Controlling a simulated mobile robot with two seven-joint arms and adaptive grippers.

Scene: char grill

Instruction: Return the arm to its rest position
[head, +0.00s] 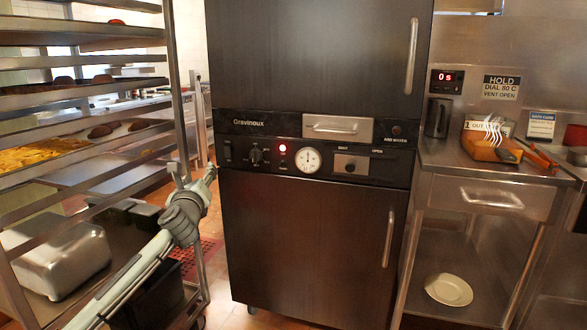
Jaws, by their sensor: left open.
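My left arm comes in from the lower left. Its gripper (195,177) is small in view, open, with nothing seen between its fingers. It is raised in front of the gap between the tray rack (172,70) and the dark Gravinoux cabinet (300,235), near the cabinet's left edge. I cannot tell whether it touches either one. My right gripper is not in view.
The rack on the left holds trays of food and a metal container (62,255). The cabinet's doors look shut, and its control panel has a red light and a dial (308,160). A steel counter (440,156) with tools stands on the right.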

